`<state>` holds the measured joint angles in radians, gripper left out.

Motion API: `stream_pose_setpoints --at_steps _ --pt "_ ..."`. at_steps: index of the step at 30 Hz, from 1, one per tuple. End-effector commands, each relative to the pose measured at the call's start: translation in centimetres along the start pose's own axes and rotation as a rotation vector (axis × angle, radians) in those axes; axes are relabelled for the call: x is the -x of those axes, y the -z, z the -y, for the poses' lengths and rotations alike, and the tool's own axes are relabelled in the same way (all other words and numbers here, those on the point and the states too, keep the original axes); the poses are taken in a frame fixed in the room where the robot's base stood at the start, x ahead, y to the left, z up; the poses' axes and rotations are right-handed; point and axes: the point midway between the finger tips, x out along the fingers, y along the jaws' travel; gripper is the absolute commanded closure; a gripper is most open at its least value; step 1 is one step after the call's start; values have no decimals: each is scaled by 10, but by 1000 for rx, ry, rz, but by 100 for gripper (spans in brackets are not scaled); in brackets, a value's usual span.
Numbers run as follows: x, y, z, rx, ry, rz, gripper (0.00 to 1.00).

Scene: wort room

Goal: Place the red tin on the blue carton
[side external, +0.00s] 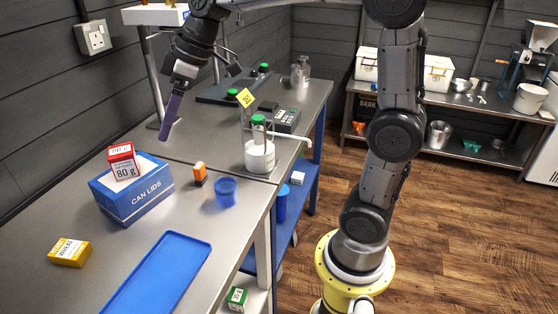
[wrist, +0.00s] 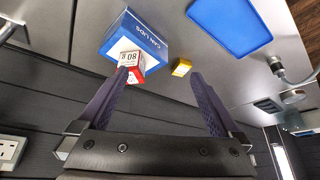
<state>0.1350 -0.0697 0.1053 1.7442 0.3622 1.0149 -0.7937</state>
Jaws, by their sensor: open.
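The red tin (side external: 123,161), a small red and white block marked "80 g", rests on top of the blue carton (side external: 140,200) marked "CAN LIDS". Both also show in the wrist view, the tin (wrist: 132,62) against the carton (wrist: 133,36). My gripper (side external: 168,132) is above and behind the carton, to the right of the tin, and apart from both. In the wrist view my gripper (wrist: 160,74) has its two dark fingers spread with nothing held between them. The left finger overlaps the tin's edge in that picture.
A yellow box (side external: 70,252) and a blue tray (side external: 128,303) lie in front of the carton. An orange item (side external: 200,173), a blue cup (side external: 226,192) and a white vessel with a green cap (side external: 259,155) stand to the right. A wall is behind.

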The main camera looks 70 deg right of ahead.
Motion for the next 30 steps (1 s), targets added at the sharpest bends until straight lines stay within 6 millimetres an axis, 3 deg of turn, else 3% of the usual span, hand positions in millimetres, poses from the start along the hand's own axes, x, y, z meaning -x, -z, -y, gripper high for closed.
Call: stream_pose_setpoints --at_steps 1,6,12,15,21,30 --pt "13 -20 17 -38 -27 5 0" --pt "36 -92 60 -198 -121 21 0" --pt "39 -172 92 -359 -216 3 0" --pt "37 -197 99 -411 -246 -10 0" --pt "33 -217 103 -454 -268 -18 0" --pt "33 -216 103 -455 -268 -17 0"
